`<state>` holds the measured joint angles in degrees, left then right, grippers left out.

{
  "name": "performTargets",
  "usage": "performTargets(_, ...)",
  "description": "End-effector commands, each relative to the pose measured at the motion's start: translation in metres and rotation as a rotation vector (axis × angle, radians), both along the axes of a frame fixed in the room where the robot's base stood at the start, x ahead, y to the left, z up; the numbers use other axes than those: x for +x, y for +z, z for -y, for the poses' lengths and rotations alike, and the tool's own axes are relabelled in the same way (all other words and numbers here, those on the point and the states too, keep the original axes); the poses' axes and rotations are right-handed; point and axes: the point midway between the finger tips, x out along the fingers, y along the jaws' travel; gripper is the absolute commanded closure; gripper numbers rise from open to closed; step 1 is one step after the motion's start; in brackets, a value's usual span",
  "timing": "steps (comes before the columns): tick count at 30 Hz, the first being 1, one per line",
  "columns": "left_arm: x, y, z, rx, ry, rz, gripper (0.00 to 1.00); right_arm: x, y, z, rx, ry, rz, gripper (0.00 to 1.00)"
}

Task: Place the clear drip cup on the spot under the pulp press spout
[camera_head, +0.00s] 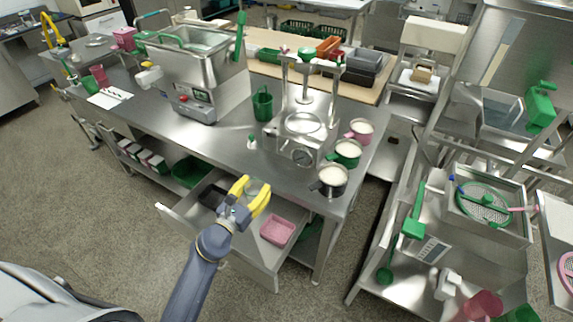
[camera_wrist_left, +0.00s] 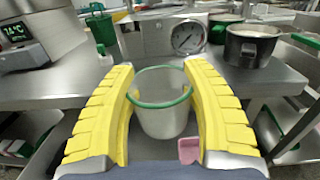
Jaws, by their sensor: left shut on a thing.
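My left gripper (camera_head: 255,185) is shut on the clear drip cup, with one yellow finger on each side of it. In the left wrist view, the clear drip cup (camera_wrist_left: 164,118) has a green rim and stands upright between the fingers. In the head view the cup (camera_head: 257,189) is small and partly hidden by the fingers. The gripper is above the open drawer, in front of the table edge. The pulp press (camera_head: 303,125) stands on the table beyond the gripper, with a round dial on its front. I cannot make out the spout or the spot under it. My right gripper is not in view.
Pots with pale contents, one black (camera_head: 330,181) and one green (camera_head: 347,153), stand right of the press. A green pitcher (camera_head: 263,104) stands to its left. The open drawer (camera_head: 256,247) holds a pink tray (camera_head: 278,230). The tabletop (camera_head: 215,142) left of the press is mostly clear.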

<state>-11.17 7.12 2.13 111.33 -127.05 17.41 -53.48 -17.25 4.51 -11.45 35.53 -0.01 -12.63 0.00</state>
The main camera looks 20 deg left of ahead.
Motion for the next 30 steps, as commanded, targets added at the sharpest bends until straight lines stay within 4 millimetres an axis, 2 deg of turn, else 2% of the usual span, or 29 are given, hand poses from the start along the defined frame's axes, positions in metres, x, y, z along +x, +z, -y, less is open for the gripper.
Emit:
performTargets(12, 0.084, 0.002, 0.019, 0.000, -0.001, 0.004, 0.89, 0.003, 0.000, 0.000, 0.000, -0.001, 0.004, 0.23)
performTargets(18, 0.119, 0.002, 0.026, -0.001, -0.001, 0.003, 0.89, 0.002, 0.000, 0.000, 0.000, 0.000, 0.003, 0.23)
performTargets(22, 0.132, 0.002, 0.029, 0.001, -0.001, 0.002, 0.89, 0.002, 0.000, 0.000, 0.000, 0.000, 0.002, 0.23)
performTargets(30, 0.146, 0.002, 0.032, 0.001, -0.001, 0.002, 0.89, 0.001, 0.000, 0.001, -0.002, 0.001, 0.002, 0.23)
